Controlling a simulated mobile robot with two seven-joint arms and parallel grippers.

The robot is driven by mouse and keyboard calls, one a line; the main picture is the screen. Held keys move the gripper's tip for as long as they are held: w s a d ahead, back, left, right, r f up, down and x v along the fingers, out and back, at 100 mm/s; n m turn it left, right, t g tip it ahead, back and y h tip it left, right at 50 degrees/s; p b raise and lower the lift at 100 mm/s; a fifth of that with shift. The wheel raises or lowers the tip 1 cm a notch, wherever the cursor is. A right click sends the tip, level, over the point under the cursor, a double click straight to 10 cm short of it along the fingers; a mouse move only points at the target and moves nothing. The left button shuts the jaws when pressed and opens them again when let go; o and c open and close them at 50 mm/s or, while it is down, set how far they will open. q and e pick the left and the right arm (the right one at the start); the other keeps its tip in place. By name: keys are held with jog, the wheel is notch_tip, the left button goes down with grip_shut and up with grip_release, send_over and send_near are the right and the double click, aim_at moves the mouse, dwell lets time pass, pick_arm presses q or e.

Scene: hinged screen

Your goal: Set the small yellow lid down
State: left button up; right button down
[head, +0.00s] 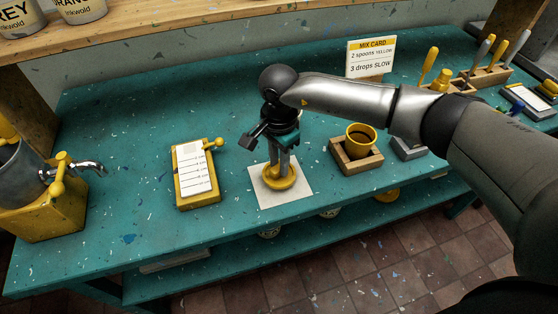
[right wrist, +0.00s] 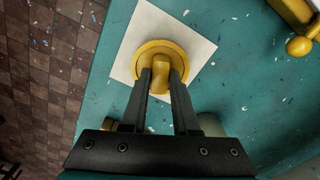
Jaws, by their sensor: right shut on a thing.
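The small yellow lid (head: 279,181) is a round disc with a raised knob, over a white square sheet (head: 300,196) on the teal bench. My right gripper (head: 282,168) reaches down from above and is shut on the lid's knob. In the right wrist view the lid (right wrist: 151,52) shows between the fingertips (right wrist: 161,72), with the white sheet (right wrist: 133,25) around it. The lid looks level and at or very near the sheet; I cannot tell whether it touches. My left gripper does not show.
A yellow-framed card holder (head: 195,176) lies left of the sheet. A yellow cup (head: 361,138) stands in a wooden holder (head: 345,160) to the right. A mix card (head: 370,58) stands behind. A yellow block with a tap (head: 50,205) is at far left. The bench's front edge is close.

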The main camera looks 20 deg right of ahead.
jog(key=shift+f+b, duration=0.55)
jog(key=shift+f, duration=0.15)
jog(key=c, duration=0.6)
grip_release()
jog(key=shift+o, duration=0.4)
jog(key=shift+o, duration=1.2)
jog(key=shift+r+p, duration=2.6)
jog(key=shift+r, duration=1.5)
jog(key=shift+f, duration=0.1)
